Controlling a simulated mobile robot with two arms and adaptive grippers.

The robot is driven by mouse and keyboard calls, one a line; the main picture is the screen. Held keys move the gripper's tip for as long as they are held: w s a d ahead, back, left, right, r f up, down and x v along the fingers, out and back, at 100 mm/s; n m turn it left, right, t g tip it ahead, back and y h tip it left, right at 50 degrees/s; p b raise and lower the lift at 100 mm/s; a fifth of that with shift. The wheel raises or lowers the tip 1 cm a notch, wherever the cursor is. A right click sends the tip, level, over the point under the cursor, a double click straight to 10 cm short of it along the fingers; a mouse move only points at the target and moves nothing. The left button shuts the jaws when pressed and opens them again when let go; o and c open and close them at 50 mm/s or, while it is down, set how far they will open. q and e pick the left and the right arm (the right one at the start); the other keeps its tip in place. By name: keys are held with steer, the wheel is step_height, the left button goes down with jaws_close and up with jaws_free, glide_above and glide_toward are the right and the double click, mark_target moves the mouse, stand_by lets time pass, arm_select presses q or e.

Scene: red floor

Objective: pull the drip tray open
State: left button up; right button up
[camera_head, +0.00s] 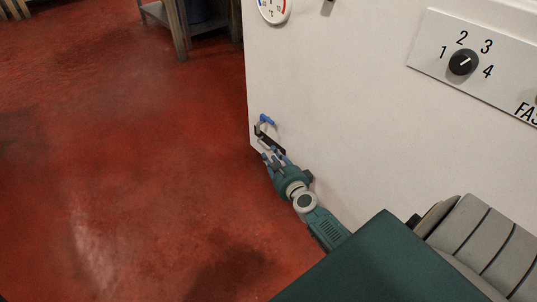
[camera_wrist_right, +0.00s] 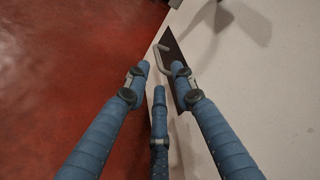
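The drip tray shows as a dark narrow front (camera_head: 271,146) low on the white machine, near its left edge. In the right wrist view it is a dark plate (camera_wrist_right: 179,62) with a thin grey bent handle (camera_wrist_right: 160,47) standing out from it. My right gripper (camera_head: 272,157) is at the tray front. In the wrist view its blue fingers (camera_wrist_right: 159,75) are spread, with the handle just ahead of and partly between the fingertips. I see no grip on it; exact contact cannot be told. My left gripper is not in view.
The white machine wall (camera_head: 330,110) fills the right side, with a gauge (camera_head: 273,8) and a black numbered knob (camera_head: 462,62). A small blue fitting (camera_head: 266,119) sits above the tray. Red floor (camera_head: 130,150) is clear to the left; a table (camera_head: 180,25) stands behind.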

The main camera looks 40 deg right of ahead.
steer(key=b+x, duration=0.1)
steer(key=x, duration=0.3)
steer(key=shift+s, duration=0.1)
jaws_close()
